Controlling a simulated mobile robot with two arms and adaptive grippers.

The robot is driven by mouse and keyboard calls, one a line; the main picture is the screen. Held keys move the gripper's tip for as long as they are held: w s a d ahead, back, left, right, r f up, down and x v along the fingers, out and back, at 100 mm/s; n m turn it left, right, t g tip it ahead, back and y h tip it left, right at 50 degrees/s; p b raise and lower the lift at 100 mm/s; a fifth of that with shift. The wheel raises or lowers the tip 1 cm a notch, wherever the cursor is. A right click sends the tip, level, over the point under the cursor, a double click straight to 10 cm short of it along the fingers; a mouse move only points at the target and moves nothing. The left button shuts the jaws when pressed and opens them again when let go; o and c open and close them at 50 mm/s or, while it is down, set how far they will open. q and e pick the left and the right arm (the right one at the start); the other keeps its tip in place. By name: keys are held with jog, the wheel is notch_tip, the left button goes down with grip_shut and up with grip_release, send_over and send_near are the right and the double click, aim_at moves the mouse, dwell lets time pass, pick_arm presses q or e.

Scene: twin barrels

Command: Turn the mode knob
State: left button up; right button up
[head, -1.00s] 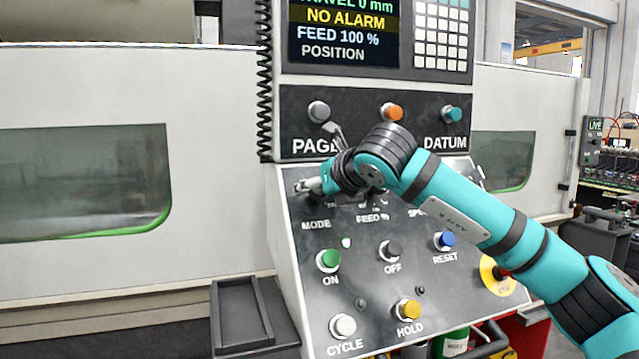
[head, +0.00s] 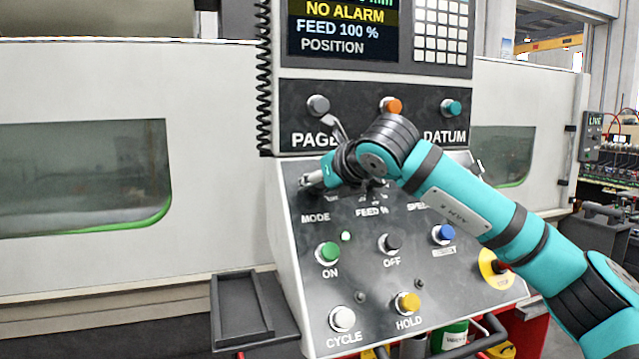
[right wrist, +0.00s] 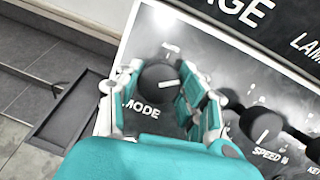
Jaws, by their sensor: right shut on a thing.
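The mode knob (right wrist: 158,86) is a round black knob with a white pointer line, above the MODE label on the sloped control panel (head: 350,265). In the right wrist view the pointer lies nearly level, tilted slightly. My right gripper (right wrist: 160,92) is shut on the knob, one finger on each side of it. In the head view my right gripper (head: 310,181) reaches the panel's upper left corner from the right, and it hides most of the knob. My left gripper is in neither view.
Nearby on the panel are the FEED and SPEED knobs (right wrist: 263,127), close to the right finger. Below are the green ON button (head: 327,252) and other buttons. A PAGE button (head: 318,106) sits above. A dark tray (head: 241,309) juts out at lower left.

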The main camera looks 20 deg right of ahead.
jog(key=shift+n+y+b, duration=0.3)
jog(key=shift+n+y, duration=0.1)
jog(key=shift+n, duration=0.8)
jog(key=shift+n+g+y, duration=0.3)
jog(key=shift+n+g, duration=0.1)
jog(key=shift+n, duration=0.6)
jog(key=n+p, duration=0.1)
jog(key=n, duration=0.2)
jog(key=shift+r+n+g+p, duration=0.15)
jog(key=shift+n+g+p, duration=0.15)
jog(key=shift+n+g, duration=0.1)
jog(key=shift+n+g+y+p, duration=0.3)
jog(key=shift+n+g+p, duration=0.5)
jog(key=shift+n, duration=1.1)
jog(key=o, duration=1.2)
jog(key=shift+c, duration=0.2)
